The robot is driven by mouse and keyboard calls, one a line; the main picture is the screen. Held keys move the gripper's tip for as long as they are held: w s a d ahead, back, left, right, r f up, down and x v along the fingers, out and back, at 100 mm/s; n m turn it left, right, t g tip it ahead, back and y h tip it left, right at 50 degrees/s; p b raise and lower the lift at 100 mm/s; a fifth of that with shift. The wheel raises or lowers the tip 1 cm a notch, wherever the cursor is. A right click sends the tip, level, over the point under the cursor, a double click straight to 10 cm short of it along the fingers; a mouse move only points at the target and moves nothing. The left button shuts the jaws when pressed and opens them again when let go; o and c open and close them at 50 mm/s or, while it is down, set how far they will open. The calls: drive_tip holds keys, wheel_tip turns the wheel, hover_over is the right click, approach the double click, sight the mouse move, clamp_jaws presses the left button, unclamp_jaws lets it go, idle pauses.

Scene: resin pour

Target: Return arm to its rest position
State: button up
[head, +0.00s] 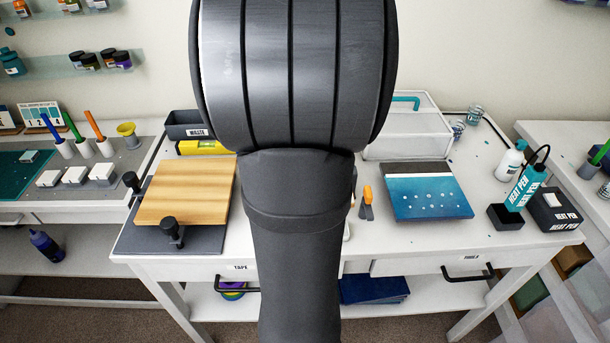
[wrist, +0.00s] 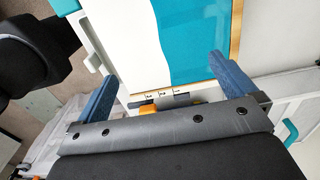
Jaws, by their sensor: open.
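My gripper (wrist: 162,70) shows in the wrist view with its two blue fingers wide apart and nothing between them. Beyond the fingers lies a white and teal panel (wrist: 188,40) with a thin wooden edge; I cannot tell its distance from the fingertips. In the head view my own dark arm fills the middle and hides the centre of the white table (head: 425,240). My gripper does not show there.
On the table are a wooden board (head: 187,190) on a dark base with black knobs, a blue panel (head: 428,197), a clear-sided box (head: 410,130), a waste bin (head: 187,125), a yellow level (head: 203,147) and heat-pen gear (head: 553,210). Side benches stand left and right.

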idle(0.3)
wheel_tip(320, 180, up, 10)
idle(0.5)
drive_tip(key=shift+c, duration=0.2)
